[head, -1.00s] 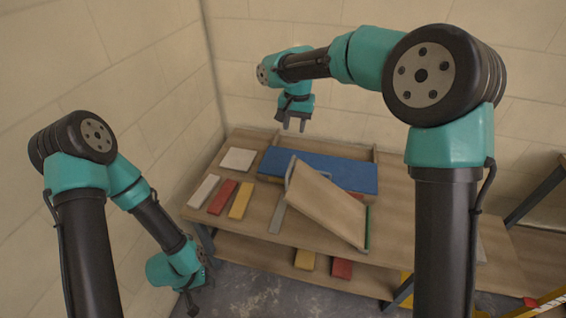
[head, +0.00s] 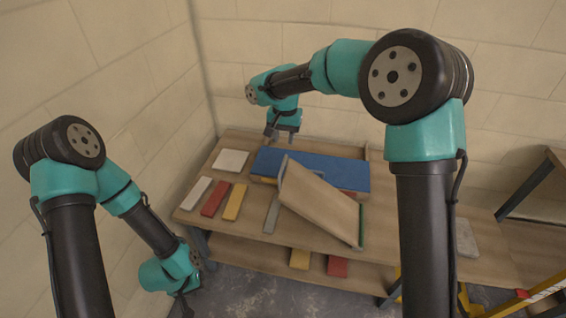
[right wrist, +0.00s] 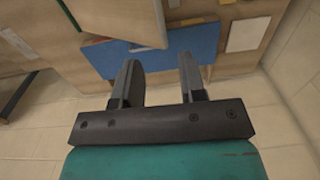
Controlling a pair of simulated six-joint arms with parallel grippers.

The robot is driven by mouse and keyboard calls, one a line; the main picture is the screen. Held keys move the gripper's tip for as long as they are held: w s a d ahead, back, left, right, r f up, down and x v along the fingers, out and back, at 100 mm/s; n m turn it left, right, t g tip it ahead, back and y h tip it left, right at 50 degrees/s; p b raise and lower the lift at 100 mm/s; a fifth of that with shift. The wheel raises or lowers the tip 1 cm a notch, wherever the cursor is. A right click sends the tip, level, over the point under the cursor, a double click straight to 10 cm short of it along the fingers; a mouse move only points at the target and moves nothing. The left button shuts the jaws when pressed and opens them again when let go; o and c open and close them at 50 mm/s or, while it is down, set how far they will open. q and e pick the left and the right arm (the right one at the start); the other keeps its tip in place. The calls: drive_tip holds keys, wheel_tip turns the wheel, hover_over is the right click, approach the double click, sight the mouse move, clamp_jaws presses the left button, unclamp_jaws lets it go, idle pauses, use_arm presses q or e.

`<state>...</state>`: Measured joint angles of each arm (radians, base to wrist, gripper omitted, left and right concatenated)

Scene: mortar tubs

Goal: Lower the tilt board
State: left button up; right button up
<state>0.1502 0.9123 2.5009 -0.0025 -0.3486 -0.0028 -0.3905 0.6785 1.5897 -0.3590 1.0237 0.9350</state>
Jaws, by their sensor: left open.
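The tilt board (head: 322,205) is a wooden panel on the bench, tilted up, with its raised end at the left. A grey handle (head: 283,172) stands at that raised end, and a green strip (head: 361,226) runs along the low right edge. The board also shows in the right wrist view (right wrist: 115,18). My right gripper (head: 282,136) is open and empty, above and behind the raised end, apart from it. Its two spread fingers show in the right wrist view (right wrist: 160,85). My left gripper (head: 186,303) hangs low in front of the bench's left end, away from the board.
A blue panel (head: 340,174) lies behind the board. White, red and yellow (head: 235,202) blocks and a pale square (head: 230,160) lie at the bench's left. Yellow and red (head: 337,266) blocks sit on the lower shelf. A yellow ladder-like frame (head: 545,290) stands at bottom right.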

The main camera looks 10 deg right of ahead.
sight(283, 165)
wheel_tip(283, 165, down, 11)
drive_tip(key=shift+a+f, duration=0.1)
drive_tip(key=shift+a, duration=0.05)
drive_tip(key=shift+c, duration=0.3)
clamp_jaws()
idle(0.5)
